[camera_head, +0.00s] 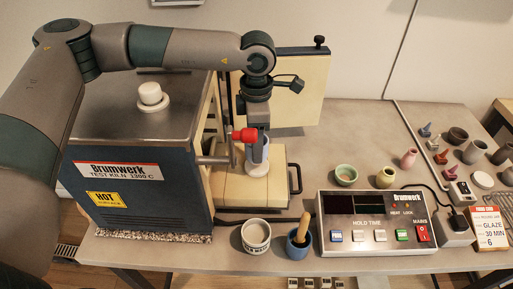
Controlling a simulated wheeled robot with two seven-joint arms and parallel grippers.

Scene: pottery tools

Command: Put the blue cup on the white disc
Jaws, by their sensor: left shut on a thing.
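My left gripper (257,143) comes down from above in front of the kiln's open side. A white disc (483,180) lies on the table at the right among small pots. A darker blue pot (299,244) with a wooden-handled tool in it stands at the front. My right gripper is not in view.
The kiln (140,185) stands left, with a red-knobbed handle (244,135) close beside my gripper. The cream slab (237,187) has a dark handle at its right. A white tub (256,237) and a control box (376,220) stand in front. Table behind the green bowl (346,175) is clear.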

